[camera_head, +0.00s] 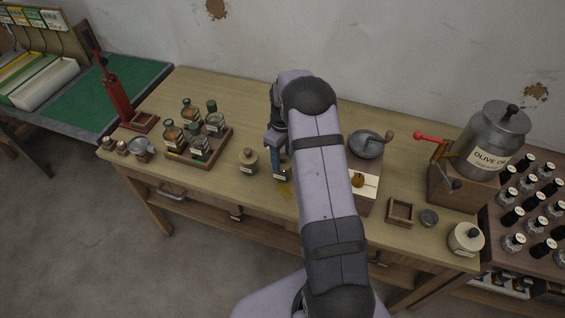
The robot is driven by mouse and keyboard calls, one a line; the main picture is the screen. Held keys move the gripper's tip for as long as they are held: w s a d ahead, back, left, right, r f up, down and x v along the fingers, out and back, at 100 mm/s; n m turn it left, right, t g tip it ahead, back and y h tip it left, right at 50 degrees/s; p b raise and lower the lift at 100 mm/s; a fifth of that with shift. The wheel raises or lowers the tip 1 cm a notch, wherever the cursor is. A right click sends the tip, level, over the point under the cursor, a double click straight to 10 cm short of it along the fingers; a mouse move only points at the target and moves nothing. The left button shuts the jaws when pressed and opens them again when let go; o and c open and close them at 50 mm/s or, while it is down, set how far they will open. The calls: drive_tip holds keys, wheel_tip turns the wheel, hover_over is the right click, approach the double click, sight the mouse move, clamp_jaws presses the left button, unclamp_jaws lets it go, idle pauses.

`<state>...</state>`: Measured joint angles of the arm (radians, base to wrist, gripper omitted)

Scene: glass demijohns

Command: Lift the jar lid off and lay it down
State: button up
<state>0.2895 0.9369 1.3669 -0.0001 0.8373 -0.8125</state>
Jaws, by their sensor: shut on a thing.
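A squat beige jar (248,161) with a small knob on its lid stands on the wooden table, just left of my gripper. Another pale jar (466,238) with a dark-knobbed lid stands at the table's front right. My gripper (279,160) points down near the middle of the table, partly hidden by my arm. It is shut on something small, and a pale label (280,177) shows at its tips. I cannot make out whether the held thing is a lid or a small jar, or whether it touches the table.
A wooden tray (176,157) of stoppered bottles stands at left, near a red tool (117,100). A grinder (367,143), an empty wooden box (400,212) and a metal olive oil can (492,142) stand at right. The table's back left is clear.

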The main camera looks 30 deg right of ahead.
drive_tip(key=shift+r+p, duration=0.5)
drive_tip(key=shift+r, duration=0.3)
drive_tip(key=shift+r+p, duration=1.65)
drive_tip(key=shift+r, duration=0.8)
